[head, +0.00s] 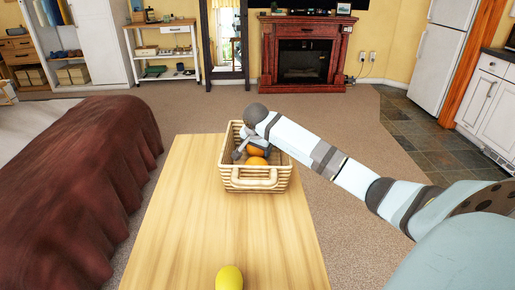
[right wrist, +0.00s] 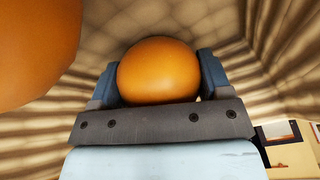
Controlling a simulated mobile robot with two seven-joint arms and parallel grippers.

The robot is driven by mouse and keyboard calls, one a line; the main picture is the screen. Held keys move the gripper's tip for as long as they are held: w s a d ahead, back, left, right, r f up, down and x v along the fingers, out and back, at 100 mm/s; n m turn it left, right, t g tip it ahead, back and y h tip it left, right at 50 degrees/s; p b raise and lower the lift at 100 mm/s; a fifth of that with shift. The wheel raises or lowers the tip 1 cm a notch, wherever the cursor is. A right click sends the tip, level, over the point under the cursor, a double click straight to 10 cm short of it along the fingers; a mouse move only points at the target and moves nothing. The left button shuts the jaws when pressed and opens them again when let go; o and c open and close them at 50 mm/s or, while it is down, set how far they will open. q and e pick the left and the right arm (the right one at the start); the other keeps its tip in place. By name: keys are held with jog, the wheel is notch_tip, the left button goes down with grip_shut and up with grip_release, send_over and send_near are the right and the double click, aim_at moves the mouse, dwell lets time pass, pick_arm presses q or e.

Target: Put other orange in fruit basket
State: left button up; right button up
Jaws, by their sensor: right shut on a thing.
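The wicker fruit basket (head: 280,180) stands at the far end of the wooden table. My right gripper (head: 244,146) reaches down into it and is shut on an orange (right wrist: 158,72), which sits between the two fingers in the right wrist view. That held orange also shows in the head view (head: 255,151). Another orange (head: 256,162) lies in the basket just in front of it, and it shows large at the upper left of the right wrist view (right wrist: 35,45). I cannot tell whether the held orange touches the basket floor. My left gripper is not in view.
The wooden table (head: 190,225) is mostly bare, with a yellow fruit (head: 229,278) at its near edge. A bed with a brown cover (head: 85,180) stands close on the left. A fireplace (head: 303,55) and a white refrigerator (head: 437,50) are farther back.

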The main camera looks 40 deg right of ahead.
jog(key=o, duration=1)
jog(key=shift+s+a+r, duration=0.1)
jog(key=shift+r, duration=0.3)
jog(key=p+v, duration=0.2)
jog(key=v, duration=0.9)
jog(key=shift+s+r, duration=0.1)
jog(key=shift+r, duration=0.1)
